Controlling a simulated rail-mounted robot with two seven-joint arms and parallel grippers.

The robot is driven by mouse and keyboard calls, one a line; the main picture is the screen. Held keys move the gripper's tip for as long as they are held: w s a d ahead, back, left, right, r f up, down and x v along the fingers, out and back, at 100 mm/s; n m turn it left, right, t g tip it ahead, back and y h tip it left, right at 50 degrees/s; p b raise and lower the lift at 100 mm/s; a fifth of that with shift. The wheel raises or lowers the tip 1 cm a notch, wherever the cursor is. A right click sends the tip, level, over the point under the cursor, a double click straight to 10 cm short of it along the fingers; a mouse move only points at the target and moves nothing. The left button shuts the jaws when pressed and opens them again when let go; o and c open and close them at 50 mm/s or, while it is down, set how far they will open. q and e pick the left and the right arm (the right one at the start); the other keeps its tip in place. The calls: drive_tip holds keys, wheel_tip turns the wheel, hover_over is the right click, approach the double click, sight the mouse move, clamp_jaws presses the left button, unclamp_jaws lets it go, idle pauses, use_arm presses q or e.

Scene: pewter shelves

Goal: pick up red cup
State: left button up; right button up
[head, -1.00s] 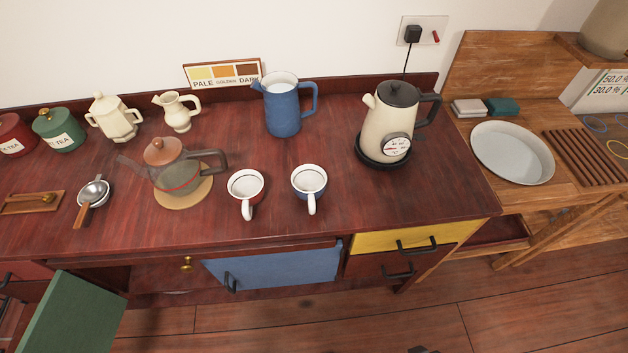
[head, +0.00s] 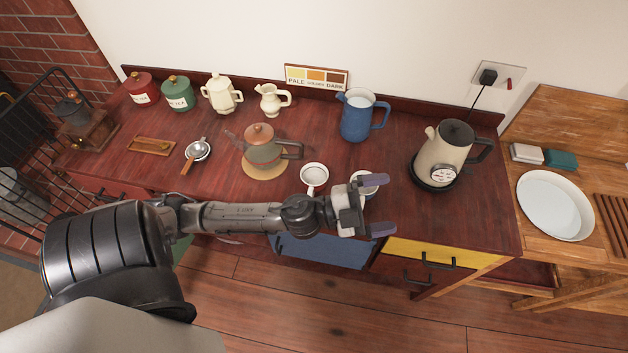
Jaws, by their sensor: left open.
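The red cup (head: 314,175) stands upright on the dark red counter, white inside, with its lower front close to my left arm in the view. My left gripper (head: 381,206) is open and empty, over the counter's front edge, to the right of the red cup. The blue cup (head: 369,184) stands right of the red one, partly hidden behind my left gripper. My right gripper does not show.
A glass teapot (head: 263,150) on a round mat stands left of the cups. A blue pitcher (head: 357,119) is behind them, and a cream kettle (head: 446,152) is to the right. Bare counter lies between cups and kettle.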

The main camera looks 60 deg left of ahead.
use_arm(q)
drive_tip(key=s+d+m+g+h, duration=0.1)
drive_tip(key=d+m+g+h, duration=0.2)
drive_tip(key=m+g+h, duration=0.55)
drive_tip(key=m+g+y, duration=0.7)
drive_tip(key=g+y, duration=0.3)
drive_tip(key=y, duration=0.7)
hover_over(312, 183)
drive_tip(key=d, duration=0.1)
drive_tip(key=f, duration=1.2)
drive_tip(key=shift+s+d+f, duration=0.1)
drive_tip(key=shift+s+f, duration=0.2)
drive_tip(key=shift+s, duration=0.05)
drive_tip(key=shift+s+d+f+p, duration=0.1)
drive_tip(key=shift+f+p, duration=0.1)
drive_tip(key=shift+f, duration=1.45)
drive_tip(key=shift+d+f+p, duration=0.1)
drive_tip(key=shift+f+p, duration=0.05)
drive_tip(key=shift+f, duration=1.45)
drive_tip(key=c, duration=1)
drive_tip(key=shift+o, duration=0.2)
drive_tip(key=shift+r, duration=0.15)
